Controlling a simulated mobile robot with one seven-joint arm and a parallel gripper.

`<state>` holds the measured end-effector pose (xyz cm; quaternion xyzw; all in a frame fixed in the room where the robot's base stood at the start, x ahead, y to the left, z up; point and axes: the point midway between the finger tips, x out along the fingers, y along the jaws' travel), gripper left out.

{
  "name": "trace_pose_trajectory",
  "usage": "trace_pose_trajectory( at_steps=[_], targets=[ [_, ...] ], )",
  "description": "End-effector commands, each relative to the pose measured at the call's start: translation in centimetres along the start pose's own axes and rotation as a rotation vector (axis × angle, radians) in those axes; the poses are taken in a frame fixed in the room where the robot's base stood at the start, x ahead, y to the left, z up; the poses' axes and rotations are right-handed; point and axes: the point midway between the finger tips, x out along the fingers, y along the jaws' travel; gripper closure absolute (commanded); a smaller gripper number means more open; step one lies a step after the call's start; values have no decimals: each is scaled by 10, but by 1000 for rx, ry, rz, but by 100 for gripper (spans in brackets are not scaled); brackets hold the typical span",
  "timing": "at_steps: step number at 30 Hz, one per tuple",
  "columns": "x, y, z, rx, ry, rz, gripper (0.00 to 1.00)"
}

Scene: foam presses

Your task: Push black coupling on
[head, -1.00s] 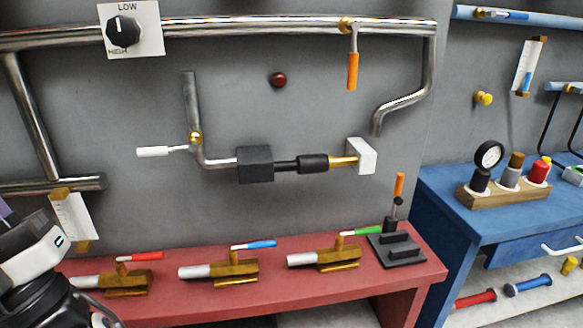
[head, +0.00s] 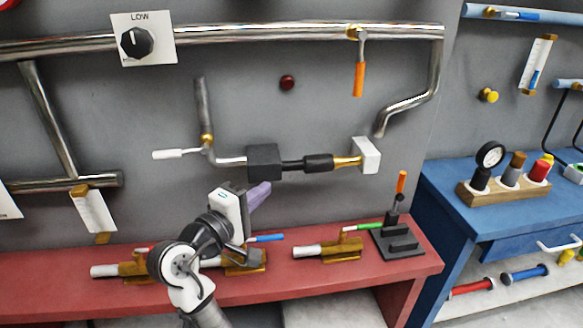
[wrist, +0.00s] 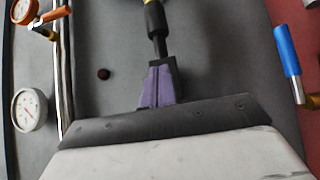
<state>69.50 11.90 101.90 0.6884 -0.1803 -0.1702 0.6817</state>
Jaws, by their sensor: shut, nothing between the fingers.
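The black coupling (head: 318,162) is a short dark cylinder on a thin dark rod, and it also shows near the top of the wrist view (wrist: 155,18). The rod comes out of a black block (head: 264,161) to its left. A brass nozzle (head: 347,161) meets the coupling's right end and runs to a white block (head: 366,155); I cannot tell how far the two overlap. My gripper (head: 262,189) has purple fingers, shut and empty, below the black block in the head view. In the wrist view the fingers (wrist: 158,88) appear in front of the block, apart from the coupling.
A white lever (head: 176,154) sticks out left of the pipe. The red bench (head: 340,285) below carries brass valves, one with a blue handle (head: 266,238), close to my arm. A red button (head: 287,83) is on the wall above. Wall around the coupling is clear.

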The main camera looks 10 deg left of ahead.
Motion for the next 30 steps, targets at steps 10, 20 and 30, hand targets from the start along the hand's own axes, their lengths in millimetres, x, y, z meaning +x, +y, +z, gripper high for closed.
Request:
trace_pose_trajectory(
  at_steps=[10, 20, 30],
  targets=[
    [2, -3, 5, -14, -25, -12, 100],
    [34, -1, 7, -14, -29, -12, 100],
    [90, -2, 7, -14, -25, -13, 100]
  ],
)
